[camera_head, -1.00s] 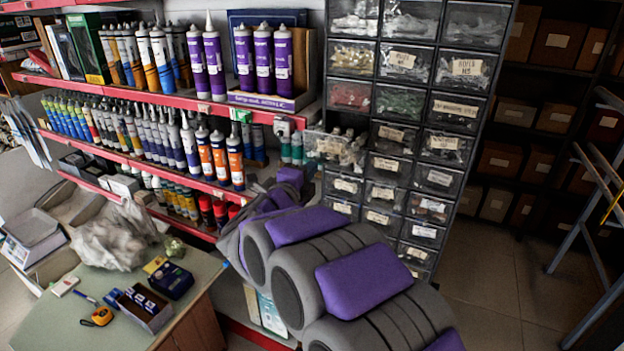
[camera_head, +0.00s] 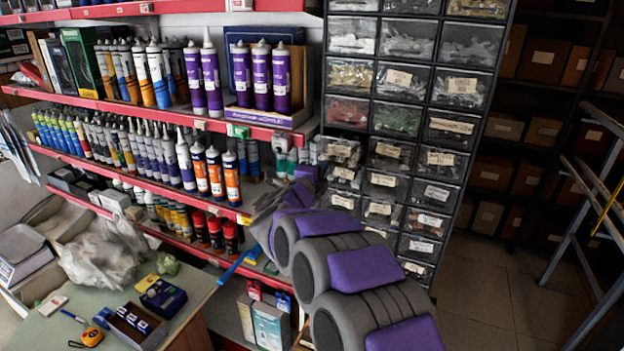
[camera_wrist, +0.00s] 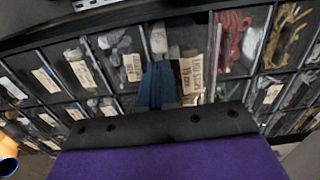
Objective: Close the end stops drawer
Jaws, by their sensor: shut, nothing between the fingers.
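The end stops drawer (camera_wrist: 191,77) shows in the wrist view, its paper label partly covered by my fingers. Its front looks about level with the drawers beside it; a small remaining gap cannot be ruled out. In the head view, the drawer (camera_head: 341,151) in the left column of the dark cabinet appears to be the same one, in line with its column. My gripper (camera_wrist: 157,86) is shut and empty, its blue fingers right at the drawer front. Whether they touch it cannot be told. In the head view my arm hides the fingertips.
The cabinet (camera_head: 451,128) holds several rows of clear-fronted labelled drawers. Red-edged shelves (camera_head: 150,105) with sealant tubes stand to the left, close to my arm. A table (camera_head: 60,325) with small items is at lower left. Open floor (camera_head: 490,290) lies to the right.

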